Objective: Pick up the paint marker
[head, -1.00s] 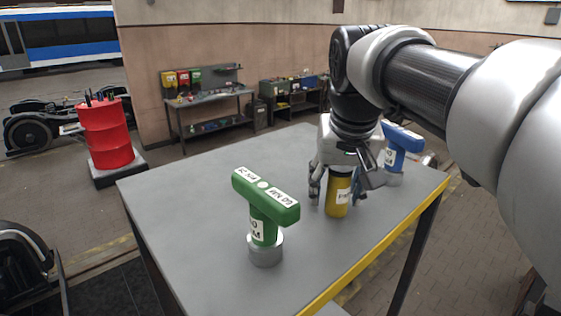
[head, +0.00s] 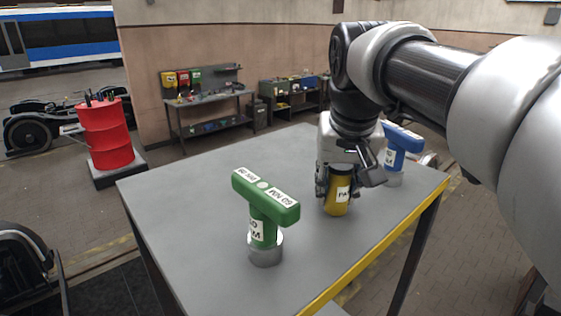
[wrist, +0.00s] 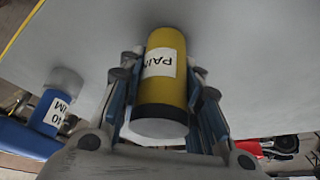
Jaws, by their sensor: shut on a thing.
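The paint marker (head: 337,197) is a yellow cylinder with a white label whose visible letters begin "PAI". It stands near the right side of the grey table (head: 200,215). My gripper (head: 345,185) comes down from above with its fingers around the marker's upper part, shut on it. In the wrist view the marker (wrist: 166,75) sits between both fingers (wrist: 165,100), its dark band and pale end toward me. I cannot tell whether its base still touches the table.
A green T-handled tool (head: 265,215) stands left of the marker. A blue T-handled tool (head: 399,150) stands just behind my gripper to the right; it also shows in the wrist view (wrist: 45,115). The table's left part is clear. A red drum (head: 105,135) stands beyond.

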